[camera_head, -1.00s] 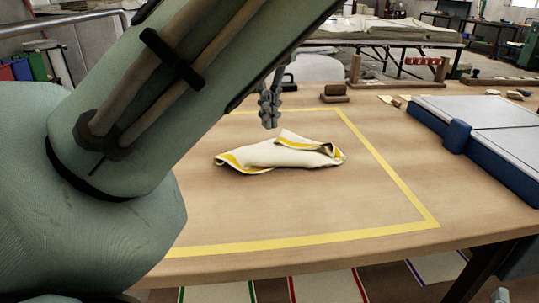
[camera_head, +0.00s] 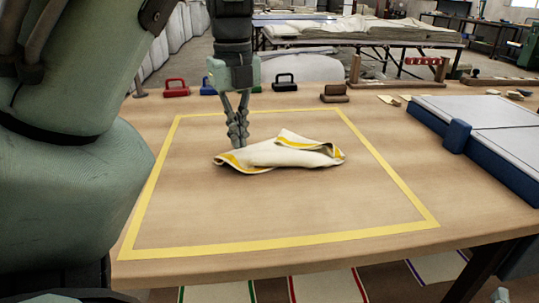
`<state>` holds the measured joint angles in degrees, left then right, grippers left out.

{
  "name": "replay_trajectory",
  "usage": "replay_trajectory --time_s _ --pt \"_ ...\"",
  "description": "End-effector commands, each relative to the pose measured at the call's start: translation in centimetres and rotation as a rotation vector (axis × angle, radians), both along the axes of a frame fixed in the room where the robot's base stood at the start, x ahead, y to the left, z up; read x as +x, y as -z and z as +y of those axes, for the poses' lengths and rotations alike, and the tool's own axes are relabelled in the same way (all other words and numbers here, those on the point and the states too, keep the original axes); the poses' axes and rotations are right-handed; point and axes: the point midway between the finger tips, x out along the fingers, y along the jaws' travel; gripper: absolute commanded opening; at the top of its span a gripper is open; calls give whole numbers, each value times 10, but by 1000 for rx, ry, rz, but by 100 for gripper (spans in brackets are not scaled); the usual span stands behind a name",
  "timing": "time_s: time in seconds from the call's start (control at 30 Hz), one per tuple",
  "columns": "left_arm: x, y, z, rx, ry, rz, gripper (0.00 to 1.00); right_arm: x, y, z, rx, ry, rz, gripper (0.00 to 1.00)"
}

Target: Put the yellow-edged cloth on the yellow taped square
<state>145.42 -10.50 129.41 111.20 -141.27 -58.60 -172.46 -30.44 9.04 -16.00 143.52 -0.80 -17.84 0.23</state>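The white cloth with yellow edges (camera_head: 280,153) lies crumpled and partly folded over on the table, inside the yellow taped square (camera_head: 290,242). My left gripper (camera_head: 238,143) points down at the far left part of the cloth. Its fingertips are right at the cloth's back edge, close together in this view; whether they touch or pinch the cloth I cannot tell. A small grey tip (camera_head: 500,295) at the bottom right edge may be part of my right gripper; too little of it shows to be sure.
A blue-edged board case (camera_head: 480,135) stands on the table's right side. Red (camera_head: 176,88) and black (camera_head: 285,82) handled blocks and a brown block (camera_head: 334,93) line the back. The wooden table (camera_head: 330,205) is bare around the cloth inside the tape.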

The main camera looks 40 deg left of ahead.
Motion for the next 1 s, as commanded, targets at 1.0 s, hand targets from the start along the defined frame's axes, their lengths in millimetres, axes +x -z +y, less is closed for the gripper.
replay_trajectory --time_s 1.0 --pt "0 -12 0 0 0 0 0 0 -27 0 0 0 0 83"
